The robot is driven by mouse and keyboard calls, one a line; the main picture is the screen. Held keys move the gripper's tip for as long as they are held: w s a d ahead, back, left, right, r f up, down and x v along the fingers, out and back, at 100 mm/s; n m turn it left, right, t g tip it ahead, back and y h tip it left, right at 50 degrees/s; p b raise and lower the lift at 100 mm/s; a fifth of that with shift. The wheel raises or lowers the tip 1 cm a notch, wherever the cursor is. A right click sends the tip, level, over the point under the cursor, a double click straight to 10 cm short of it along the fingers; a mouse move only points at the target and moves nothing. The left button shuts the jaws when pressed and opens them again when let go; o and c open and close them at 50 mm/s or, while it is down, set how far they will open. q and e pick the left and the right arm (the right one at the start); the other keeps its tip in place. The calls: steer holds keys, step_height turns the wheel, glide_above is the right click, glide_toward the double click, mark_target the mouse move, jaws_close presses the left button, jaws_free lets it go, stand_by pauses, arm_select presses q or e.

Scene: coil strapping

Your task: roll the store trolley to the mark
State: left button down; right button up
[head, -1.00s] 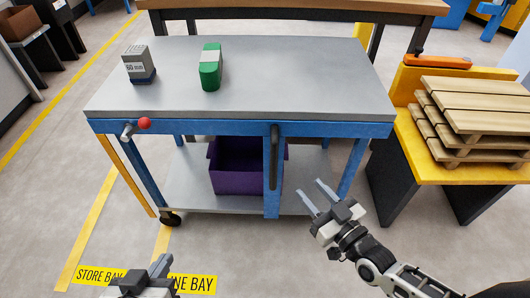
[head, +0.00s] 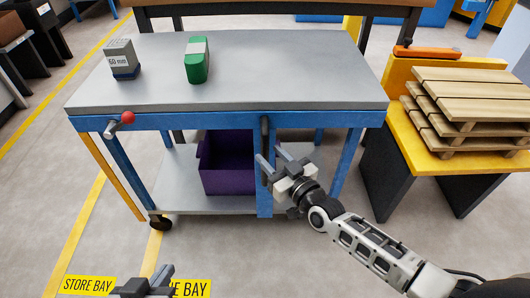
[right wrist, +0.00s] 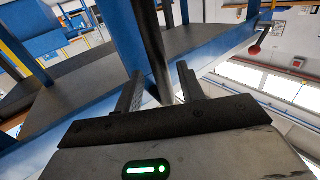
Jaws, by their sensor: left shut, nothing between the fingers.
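The store trolley (head: 230,100) has a grey top, a blue frame and a lower shelf. A black upright handle (head: 264,135) is on its front, and a red-knobbed lever (head: 128,118) is at its front left corner. My right gripper (head: 270,156) is open at the handle; in the right wrist view the dark handle bar (right wrist: 157,50) runs between the open fingers (right wrist: 158,82). I cannot tell whether they touch it. My left gripper (head: 160,274) is shut and empty at the bottom edge, partly cut off. Yellow floor labels read STORE BAY (head: 88,285) and, partly hidden, "NE BAY" (head: 190,288).
On the trolley stand a grey block marked 60 mm (head: 122,60) and a green item (head: 196,62); a purple bin (head: 228,165) is on its shelf. A yellow stand (head: 430,165) with wooden pallets (head: 470,110) is close on the right. Floor left of the trolley is clear.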

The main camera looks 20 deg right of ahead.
mark_target(267, 153)
steer(key=shift+x, duration=1.7)
jaws_close()
steer(key=shift+a, duration=0.1)
